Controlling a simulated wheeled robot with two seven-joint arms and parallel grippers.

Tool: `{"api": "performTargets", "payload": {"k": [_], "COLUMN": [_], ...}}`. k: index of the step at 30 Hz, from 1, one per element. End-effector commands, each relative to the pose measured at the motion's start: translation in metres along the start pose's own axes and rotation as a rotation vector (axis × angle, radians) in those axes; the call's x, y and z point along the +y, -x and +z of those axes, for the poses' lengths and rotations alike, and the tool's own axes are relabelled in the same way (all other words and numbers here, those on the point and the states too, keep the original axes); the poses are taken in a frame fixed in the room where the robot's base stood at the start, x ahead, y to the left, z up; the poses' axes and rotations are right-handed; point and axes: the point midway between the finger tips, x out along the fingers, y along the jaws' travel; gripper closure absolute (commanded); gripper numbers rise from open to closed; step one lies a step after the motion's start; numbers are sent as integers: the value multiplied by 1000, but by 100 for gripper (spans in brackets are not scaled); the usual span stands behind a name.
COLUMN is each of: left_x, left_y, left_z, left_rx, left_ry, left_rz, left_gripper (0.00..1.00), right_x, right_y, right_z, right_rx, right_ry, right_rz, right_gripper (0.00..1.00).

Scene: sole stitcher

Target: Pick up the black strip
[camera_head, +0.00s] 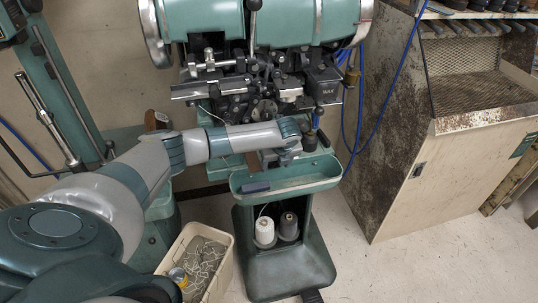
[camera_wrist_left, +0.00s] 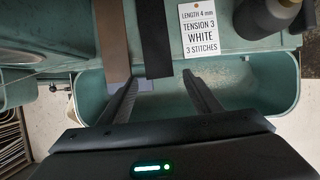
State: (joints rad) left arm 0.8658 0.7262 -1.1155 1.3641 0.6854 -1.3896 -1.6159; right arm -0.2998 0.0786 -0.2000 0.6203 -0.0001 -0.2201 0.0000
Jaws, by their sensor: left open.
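The black strip (camera_wrist_left: 156,40) shows in the left wrist view, running from the top edge down to its near end by the trough. My left gripper (camera_wrist_left: 161,79) is open and empty, with one finger on each side of the strip's near end in the picture. I cannot tell how far above or below the strip the fingertips are. A brown strip (camera_wrist_left: 112,42) lies just left of the black one. In the head view my left arm reaches in front of the green machine (camera_head: 290,20), and the black strip cannot be made out there. My right gripper is not in view.
A white card (camera_wrist_left: 199,30) and a dark cone-like object (camera_wrist_left: 265,15) are right of the strips. The green trough (camera_head: 312,178) holds a dark block (camera_head: 255,187). Thread spools (camera_head: 289,226) stand below. A bin (camera_head: 228,260) and a rusty cabinet (camera_head: 400,140) flank the machine.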

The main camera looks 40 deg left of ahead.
Motion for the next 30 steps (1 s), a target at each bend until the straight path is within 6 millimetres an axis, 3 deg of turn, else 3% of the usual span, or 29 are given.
{"api": "performTargets", "payload": {"k": [19,20,25,30], "left_x": [0,0,0,0], "left_y": [-4,-4,-4,-4], "left_z": [-2,-2,-2,-2], "left_rx": [0,0,0,0], "left_ry": [0,0,0,0], "left_rz": [0,0,0,0], "left_gripper": [42,45,85,86], "right_x": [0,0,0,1], "right_y": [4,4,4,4], "right_z": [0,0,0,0], "right_rx": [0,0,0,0], "right_ry": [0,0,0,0], "right_rz": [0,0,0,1], "right_gripper": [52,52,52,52]}}
